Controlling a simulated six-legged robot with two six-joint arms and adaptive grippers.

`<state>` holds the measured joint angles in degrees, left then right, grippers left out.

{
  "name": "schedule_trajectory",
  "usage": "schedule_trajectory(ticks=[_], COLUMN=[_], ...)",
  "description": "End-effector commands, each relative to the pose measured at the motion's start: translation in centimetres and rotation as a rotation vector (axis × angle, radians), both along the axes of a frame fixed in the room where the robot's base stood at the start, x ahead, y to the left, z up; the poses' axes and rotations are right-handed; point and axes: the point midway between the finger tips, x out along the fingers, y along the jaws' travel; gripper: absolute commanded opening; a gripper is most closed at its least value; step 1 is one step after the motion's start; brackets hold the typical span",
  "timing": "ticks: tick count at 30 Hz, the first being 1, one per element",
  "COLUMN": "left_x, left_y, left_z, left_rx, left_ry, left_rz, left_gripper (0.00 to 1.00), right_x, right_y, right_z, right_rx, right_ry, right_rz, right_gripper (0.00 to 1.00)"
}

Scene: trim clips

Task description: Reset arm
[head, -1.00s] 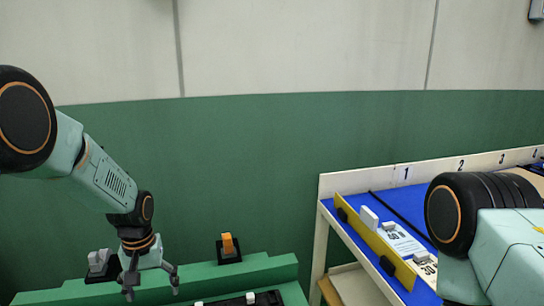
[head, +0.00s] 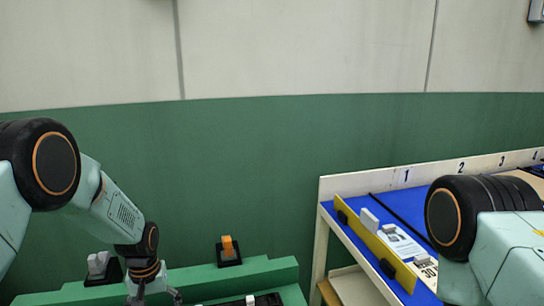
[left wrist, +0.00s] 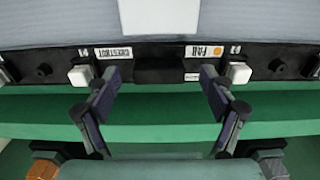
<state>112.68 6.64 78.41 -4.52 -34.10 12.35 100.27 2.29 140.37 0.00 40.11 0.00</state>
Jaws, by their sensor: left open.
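My left gripper (left wrist: 160,95) is open and empty in the left wrist view, its two fingers spread apart. Beyond the fingers is a black strip (left wrist: 165,68) with labels and white clips, one clip (left wrist: 82,75) on the left and one clip (left wrist: 240,73) on the right. In the head view my left arm reaches down at the left, and its gripper (head: 155,296) is partly cut off by the bottom edge. My right arm shows at the right edge, but its gripper is out of the picture.
A green stepped bench (head: 265,269) holds an orange clip (head: 228,246) on a black base and a grey clip (head: 98,264) at the left. At the right stands a blue-topped rack (head: 402,207) with a yellow rail (head: 375,243) and numbered bays. A green and white wall is behind.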

Motion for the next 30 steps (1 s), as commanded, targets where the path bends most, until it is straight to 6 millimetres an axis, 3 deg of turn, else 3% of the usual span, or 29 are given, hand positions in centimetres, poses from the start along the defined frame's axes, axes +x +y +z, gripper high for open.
schedule_trajectory(ticks=[1,24,30], left_x=[-0.1,0.0,0.0], left_y=[0.0,0.0,0.0], left_z=[-1.0,11.3,11.9], left_rx=[0.001,-0.001,-0.001], left_ry=[0.001,-0.001,0.000], left_rz=[0.000,0.001,0.001], left_gripper=[0.82,0.82,0.82], right_x=[0.0,0.0,0.0], right_y=[0.0,0.0,0.0], right_z=[0.0,6.1,5.6], right_rx=[0.000,0.000,0.000], right_ry=[0.000,0.000,0.000], right_rz=[0.000,0.000,0.000], right_gripper=[0.40,0.40,0.40])
